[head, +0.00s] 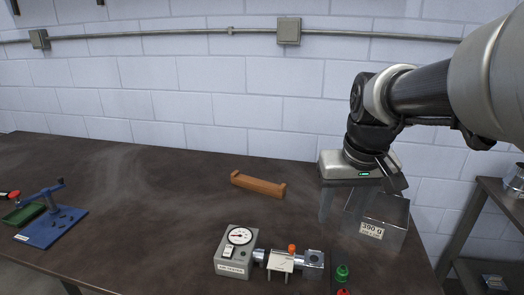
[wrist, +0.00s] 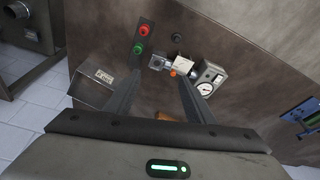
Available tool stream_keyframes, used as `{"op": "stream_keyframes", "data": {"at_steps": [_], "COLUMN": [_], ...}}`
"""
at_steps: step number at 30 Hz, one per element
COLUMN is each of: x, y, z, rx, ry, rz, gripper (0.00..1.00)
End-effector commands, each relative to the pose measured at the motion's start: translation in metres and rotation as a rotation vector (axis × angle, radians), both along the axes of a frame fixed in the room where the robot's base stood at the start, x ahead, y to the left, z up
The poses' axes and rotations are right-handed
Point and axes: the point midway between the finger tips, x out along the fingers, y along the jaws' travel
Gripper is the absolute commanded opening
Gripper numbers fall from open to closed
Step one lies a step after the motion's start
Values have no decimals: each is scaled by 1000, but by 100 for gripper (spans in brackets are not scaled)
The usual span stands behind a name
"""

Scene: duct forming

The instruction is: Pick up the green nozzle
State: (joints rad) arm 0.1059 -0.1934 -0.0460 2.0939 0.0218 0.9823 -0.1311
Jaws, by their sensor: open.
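The green nozzle (head: 342,272) is a small green knob-shaped piece at the front of the table. It also shows in the wrist view (wrist: 138,48), on a dark strip beside a red piece (wrist: 143,30). My gripper (head: 340,215) is open and empty, pointing down above the table, behind the green nozzle in the head view. In the wrist view the fingers (wrist: 158,76) are spread, and the green nozzle lies beyond the left fingertip, apart from it.
A metal box with a weight label (head: 385,220) stands right beside my gripper. A grey gauge unit (head: 236,262) with a metal fitting and orange knob (head: 291,248) is left of the nozzle. A wooden holder (head: 258,185) lies behind. A blue tool (head: 50,227) stands far left; the table between is clear.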

Motion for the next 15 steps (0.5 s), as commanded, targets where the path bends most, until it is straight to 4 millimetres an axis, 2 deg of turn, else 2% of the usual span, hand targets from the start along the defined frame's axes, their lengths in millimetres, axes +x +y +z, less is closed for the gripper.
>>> {"op": "stream_keyframes", "data": {"at_steps": [1, 6, 10, 15], "x": [20, 75, 99, 112], "y": [-13, -55, -80, -95], "z": [-23, -82, -121, -147], "rx": [2, 7, 13, 16], "ry": [44, 157, 219, 257], "rz": [-10, -22, -26, -26], "gripper": [49, 49, 49, 49]}}
